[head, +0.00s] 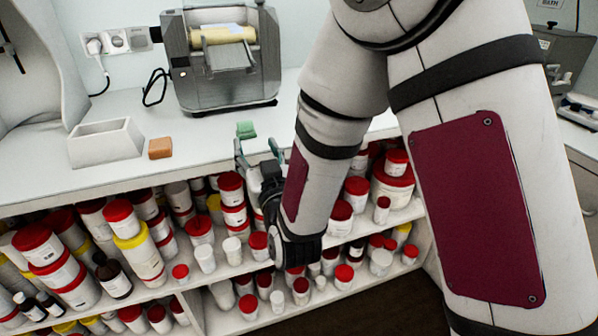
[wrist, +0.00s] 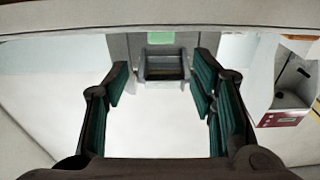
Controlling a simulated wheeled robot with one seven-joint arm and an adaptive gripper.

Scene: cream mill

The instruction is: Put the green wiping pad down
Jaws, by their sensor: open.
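The green wiping pad (head: 246,130) is a small green block in the head view, at the front part of the white counter (head: 205,135). It shows just beyond the fingertips of my gripper (head: 257,151); I cannot tell whether they touch it.
A grey mill (head: 222,60) stands at the back of the counter. A white open box (head: 105,145) and an orange-brown block (head: 160,148) sit to the left. Shelves below hold many red- and yellow-lidded jars (head: 125,218). Clear counter lies between block and pad.

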